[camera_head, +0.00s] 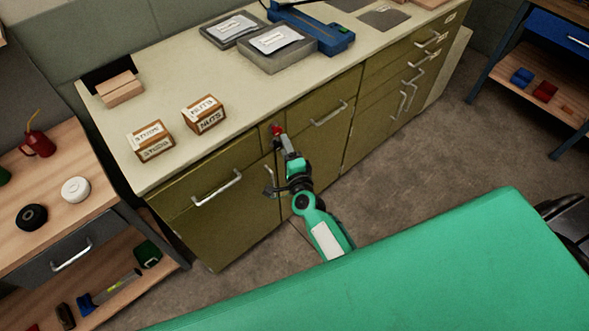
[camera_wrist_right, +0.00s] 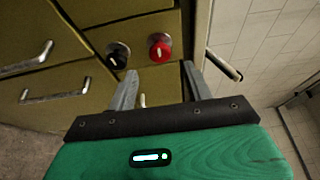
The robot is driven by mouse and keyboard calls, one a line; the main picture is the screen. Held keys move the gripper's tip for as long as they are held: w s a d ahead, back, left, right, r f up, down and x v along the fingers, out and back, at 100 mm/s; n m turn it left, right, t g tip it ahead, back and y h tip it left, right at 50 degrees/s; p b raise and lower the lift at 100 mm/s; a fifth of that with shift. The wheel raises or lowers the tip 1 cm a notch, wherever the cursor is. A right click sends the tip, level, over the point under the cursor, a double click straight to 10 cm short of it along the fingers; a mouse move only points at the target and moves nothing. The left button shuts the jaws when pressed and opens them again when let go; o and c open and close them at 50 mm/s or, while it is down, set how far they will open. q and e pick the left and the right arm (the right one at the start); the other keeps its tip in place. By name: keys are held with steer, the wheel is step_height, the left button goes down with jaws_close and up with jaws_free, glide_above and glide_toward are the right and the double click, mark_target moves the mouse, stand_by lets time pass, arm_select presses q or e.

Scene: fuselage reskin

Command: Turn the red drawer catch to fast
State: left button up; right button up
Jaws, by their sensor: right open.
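The red drawer catch (camera_wrist_right: 159,47) is a round red knob with a small pale mark on the olive cabinet front. It also shows as a small red spot under the counter edge in the head view (camera_head: 277,129). I cannot tell which setting its mark points to. A similar black knob (camera_wrist_right: 118,55) sits to its left in the wrist view. My right gripper (camera_wrist_right: 160,72) is open and empty, its fingers pointing at the cabinet front, with the red catch showing just beyond and between the tips. It also shows in the head view (camera_head: 283,148). My left gripper is not in view.
Bar handles (camera_head: 217,188) stick out from the drawers and doors. The counter (camera_head: 160,98) above holds two labelled boxes, marked STUDS (camera_head: 151,142) and NUTS (camera_head: 204,114), and grey trays (camera_head: 277,57). A wooden shelf unit (camera_head: 100,205) stands at left. The floor (camera_head: 420,150) at right is clear.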

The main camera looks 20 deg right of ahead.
steer(key=s+b, duration=0.1)
steer(key=s, duration=0.7)
steer(key=shift+s+a, duration=0.2)
steer(key=shift+s, duration=0.05)
steer(key=s+a+f+n+g+y, duration=0.1)
steer(key=s+f+n+g, duration=0.25)
steer(key=f, duration=0.65)
steer(key=s+a+f+n+g+y, duration=0.15)
steer(key=s+f+n, duration=0.3)
steer(key=f, duration=0.55)
steer(key=s+f+n+g+y, duration=0.1)
steer(key=s+f+n+g, duration=0.3)
steer(key=f, duration=0.6)
steer(key=s+d+f+n+g, duration=0.2)
steer(key=s+f, duration=0.4)
steer(key=s, duration=0.4)
steer(key=s+d+f+n+g+h, duration=0.1)
steer(key=s+d+f+n+g, duration=0.2)
steer(key=s+f, duration=0.4)
steer(key=s+d+f+n+g+h, duration=0.1)
steer(key=s+d+f+n+g, duration=0.2)
steer(key=s, duration=1.1)
step_height(320, 180, down, 4)
steer(key=shift+s+d+r+n, duration=0.2)
steer(key=shift+d+n, duration=0.3)
steer(key=shift+d, duration=0.75)
steer(key=shift+h, duration=0.25)
